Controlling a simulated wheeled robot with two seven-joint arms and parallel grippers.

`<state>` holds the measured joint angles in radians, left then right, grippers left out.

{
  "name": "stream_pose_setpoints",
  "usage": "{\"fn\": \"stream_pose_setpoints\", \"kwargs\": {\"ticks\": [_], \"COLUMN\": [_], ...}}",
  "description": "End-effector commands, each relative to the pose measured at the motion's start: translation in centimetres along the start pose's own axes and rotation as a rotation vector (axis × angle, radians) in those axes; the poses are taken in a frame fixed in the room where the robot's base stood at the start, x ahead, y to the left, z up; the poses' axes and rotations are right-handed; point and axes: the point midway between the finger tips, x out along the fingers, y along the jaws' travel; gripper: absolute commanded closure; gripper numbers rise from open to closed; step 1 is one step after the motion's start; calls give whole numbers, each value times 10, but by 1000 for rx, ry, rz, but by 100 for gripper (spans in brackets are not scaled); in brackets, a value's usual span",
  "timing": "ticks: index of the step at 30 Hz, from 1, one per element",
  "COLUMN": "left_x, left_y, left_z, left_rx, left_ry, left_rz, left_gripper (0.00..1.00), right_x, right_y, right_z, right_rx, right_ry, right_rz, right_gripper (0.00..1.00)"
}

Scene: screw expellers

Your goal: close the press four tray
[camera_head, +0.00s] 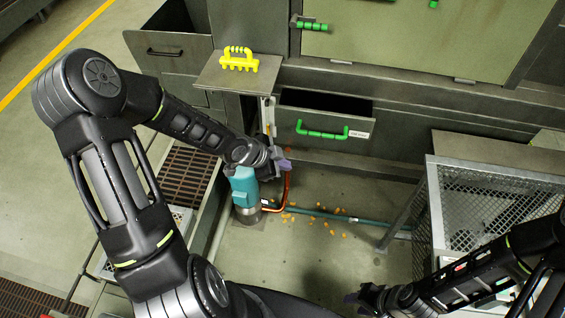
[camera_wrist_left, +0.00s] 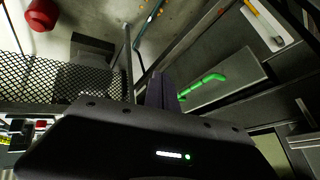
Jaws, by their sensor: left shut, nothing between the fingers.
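A grey tray with a green bar handle (camera_head: 321,132) sits low in the machine front, and I take it as the press four tray (camera_head: 290,124). It is pulled partly out, with its dark inside showing. A white label on its front is too small to read. My left gripper (camera_head: 283,164) is shut and empty, below and left of the handle and apart from it. In the left wrist view the shut fingers (camera_wrist_left: 160,90) point toward the tray front (camera_wrist_left: 232,80), left of its green handle (camera_wrist_left: 203,84). My right gripper (camera_head: 364,298) is at the bottom; its fingers are unclear.
A teal cylinder (camera_head: 244,190) stands below my left wrist. Orange bits (camera_head: 330,224) lie on the floor by a green pipe. A mesh cage (camera_head: 470,200) stands at right.

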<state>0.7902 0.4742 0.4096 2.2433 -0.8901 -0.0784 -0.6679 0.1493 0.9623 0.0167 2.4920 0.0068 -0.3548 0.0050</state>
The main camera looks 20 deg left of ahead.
Motion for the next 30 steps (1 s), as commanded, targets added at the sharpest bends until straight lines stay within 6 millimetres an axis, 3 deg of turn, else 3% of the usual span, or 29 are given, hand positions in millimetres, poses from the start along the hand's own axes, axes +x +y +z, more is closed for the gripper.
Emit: {"fn": "stream_pose_setpoints", "kwargs": {"ticks": [16, 20, 23, 27, 30], "left_x": [0, 0, 14, 47, 58], "left_y": [0, -1, 32, 126, 198], "left_z": [0, -3, 8, 12, 23], "left_rx": [-9, -239, -608, -1086, -1288], "left_ry": [0, 24, 17, -89, -231], "left_rz": [-1, -18, 15, 119, 164], "left_gripper": [100, 100, 100, 100, 100], "right_x": [3, 2, 3, 5, 6], "right_y": [4, 3, 3, 3, 4], "right_z": [4, 3, 3, 3, 2], "right_rx": [6, 6, 5, 4, 4], "right_ry": [-10, -7, -7, -6, -6], "right_rz": [10, 8, 8, 7, 6], "right_gripper": [64, 64, 64, 64, 64]}}
